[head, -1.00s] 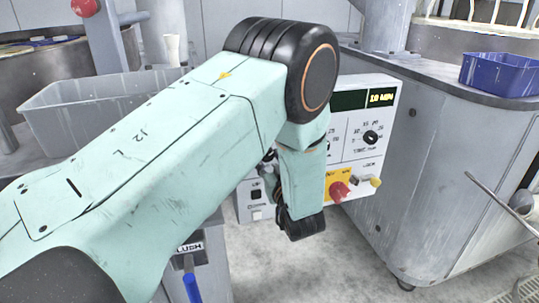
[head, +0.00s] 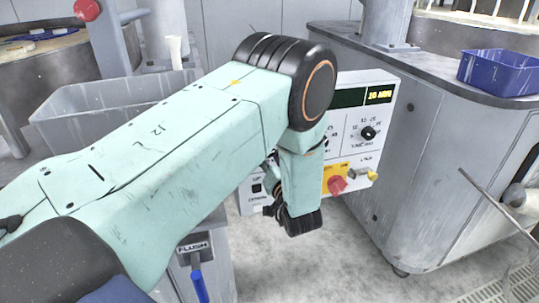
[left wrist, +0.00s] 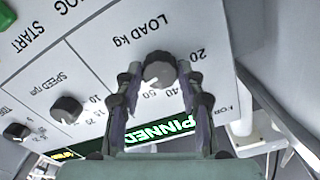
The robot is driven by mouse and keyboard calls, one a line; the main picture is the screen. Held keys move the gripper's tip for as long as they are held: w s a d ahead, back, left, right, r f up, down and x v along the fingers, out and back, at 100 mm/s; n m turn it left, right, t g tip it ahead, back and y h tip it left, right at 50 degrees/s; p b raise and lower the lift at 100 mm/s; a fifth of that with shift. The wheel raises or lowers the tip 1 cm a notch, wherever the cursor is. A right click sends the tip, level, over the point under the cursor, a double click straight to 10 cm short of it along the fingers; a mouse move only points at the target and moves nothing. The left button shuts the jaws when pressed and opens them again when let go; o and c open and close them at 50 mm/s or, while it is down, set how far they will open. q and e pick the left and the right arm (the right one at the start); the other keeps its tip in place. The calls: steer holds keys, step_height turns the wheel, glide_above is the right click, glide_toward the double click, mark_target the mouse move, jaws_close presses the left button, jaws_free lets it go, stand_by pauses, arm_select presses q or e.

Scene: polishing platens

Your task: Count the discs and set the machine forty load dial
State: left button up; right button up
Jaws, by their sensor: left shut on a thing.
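My left gripper (left wrist: 164,80) is shut on this dial, a finger on each side. The pointer's exact reading is unclear. In the head view the control box (head: 372,150) shows partly behind my left arm, which hides the load dial. My right gripper is not in view. I can make out no discs clearly enough to count.
The box carries a red knob (head: 337,185) and a timer knob (head: 368,133); its display (head: 379,95) appears to read 10 MIN. A speed knob (left wrist: 66,109) is near the load dial. A grey tub (head: 100,112) stands left, a blue bin (head: 497,72) right.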

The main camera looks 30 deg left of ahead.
arm_select(q)
steer(key=shift+r, duration=0.15)
steer(key=o, duration=1.2)
steer(key=v, duration=0.7)
steer(key=shift+s+d, duration=0.1)
steer(key=shift+s, duration=0.05)
steer(key=shift+d, duration=0.1)
